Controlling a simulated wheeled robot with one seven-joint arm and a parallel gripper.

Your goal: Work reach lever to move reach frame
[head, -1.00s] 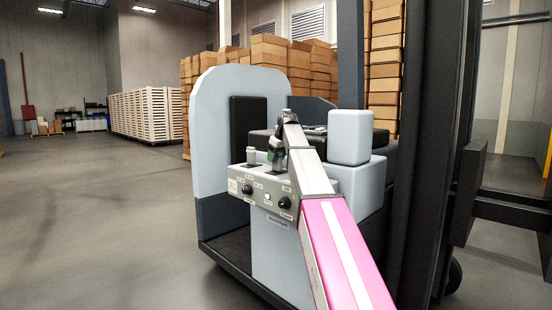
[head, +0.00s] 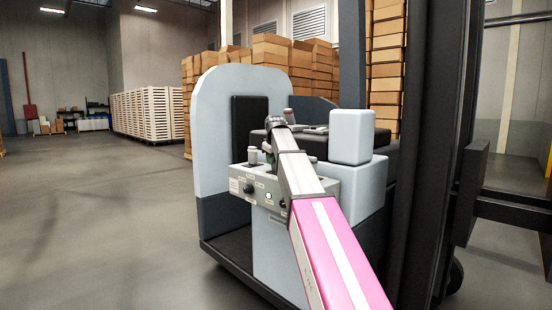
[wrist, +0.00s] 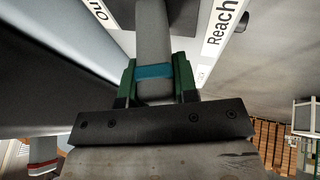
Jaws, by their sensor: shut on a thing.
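My gripper (wrist: 154,82) is shut on the grey reach lever (wrist: 153,30), with its green fingers on both sides of the lever's blue band. A label reading "Reach" (wrist: 222,28) lies beside the lever in the wrist view. In the head view my arm comes in from the lower right and hides most of the lever and gripper at the back of the grey control panel (head: 240,180). The reach truck's dark mast (head: 430,130) stands at the right. Dark forks or frame parts (head: 510,212) stick out to its right.
A pale-blue backrest panel (head: 222,100) and a pale block (head: 351,135) stand close around the control panel. Another lever with a red band (wrist: 42,165) shows in the wrist view. Stacked boxes (head: 285,60) stand behind. The floor (head: 90,220) at left is clear.

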